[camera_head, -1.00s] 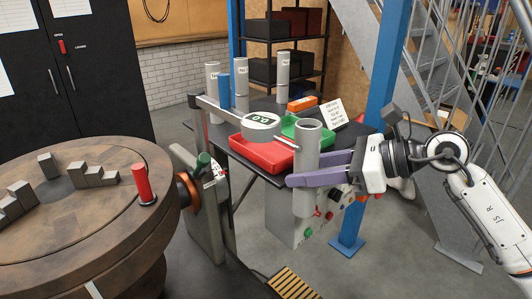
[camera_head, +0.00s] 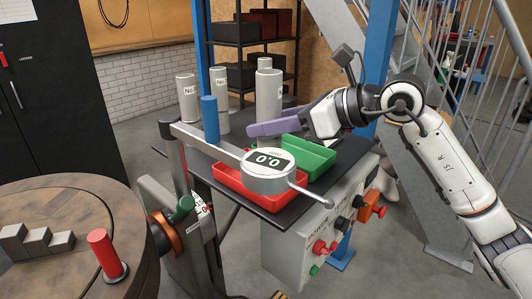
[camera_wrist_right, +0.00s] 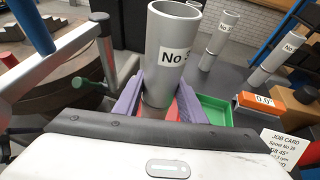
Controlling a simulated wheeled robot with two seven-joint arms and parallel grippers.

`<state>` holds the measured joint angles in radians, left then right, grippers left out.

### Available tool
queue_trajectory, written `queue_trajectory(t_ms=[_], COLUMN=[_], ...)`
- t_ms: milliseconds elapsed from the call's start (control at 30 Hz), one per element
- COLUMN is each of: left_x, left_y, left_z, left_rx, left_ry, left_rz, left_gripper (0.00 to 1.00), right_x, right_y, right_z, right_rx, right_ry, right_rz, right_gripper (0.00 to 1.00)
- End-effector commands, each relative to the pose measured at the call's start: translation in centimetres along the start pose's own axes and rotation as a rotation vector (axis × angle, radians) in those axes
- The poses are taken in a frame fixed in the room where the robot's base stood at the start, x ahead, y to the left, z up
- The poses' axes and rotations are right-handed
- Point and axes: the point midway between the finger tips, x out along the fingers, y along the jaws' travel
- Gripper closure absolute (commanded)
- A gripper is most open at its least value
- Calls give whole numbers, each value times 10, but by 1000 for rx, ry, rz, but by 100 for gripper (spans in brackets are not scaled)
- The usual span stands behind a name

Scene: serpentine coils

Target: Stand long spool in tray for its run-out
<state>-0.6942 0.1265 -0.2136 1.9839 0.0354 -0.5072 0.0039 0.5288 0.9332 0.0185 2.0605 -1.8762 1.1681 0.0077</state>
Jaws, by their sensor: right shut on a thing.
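My right gripper (camera_head: 268,128) is shut on a grey hollow spool (camera_head: 270,95). The spool stands upright between the purple fingers, above the far side of the trays. In the right wrist view the held spool (camera_wrist_right: 168,45) shows its open top and a "No" label, partly cut off. A red tray (camera_head: 230,178) and a green tray (camera_head: 318,160) lie side by side on the dark table. I cannot tell whether the spool's lower end touches anything; the fingers hide it. My left gripper is not in view.
Grey spools (camera_head: 187,98) and a blue cylinder (camera_head: 210,120) stand at the back left. A round gauge reading 0.0 (camera_head: 268,170) on an arm overhangs the red tray. An orange box (camera_wrist_right: 260,101) and job card (camera_wrist_right: 283,148) lie right of the green tray.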

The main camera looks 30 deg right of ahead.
Motion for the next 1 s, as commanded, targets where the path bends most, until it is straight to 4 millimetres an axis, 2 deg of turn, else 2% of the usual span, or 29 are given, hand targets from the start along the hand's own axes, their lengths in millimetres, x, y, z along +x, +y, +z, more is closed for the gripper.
queue_trajectory(t_ms=[167,400,600,800,833,900,1000], left_x=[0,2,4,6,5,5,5], left_y=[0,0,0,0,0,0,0], left_z=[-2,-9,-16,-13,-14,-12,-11], left_rx=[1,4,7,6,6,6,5], left_ry=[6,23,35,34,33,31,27], left_rz=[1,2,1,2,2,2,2], left_gripper=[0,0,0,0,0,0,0], right_x=[5,17,18,19,20,20,20], right_y=[0,0,-1,-1,0,0,0], right_z=[-11,-40,-43,-46,-47,-47,-47], right_rx=[-2,-1,-4,-4,-2,-2,-2], right_ry=[-9,-9,-11,-10,-3,-3,-3], right_rz=[-1,-1,-2,-2,-1,-1,-1], right_gripper=[100,100,100,100,58,46,44])
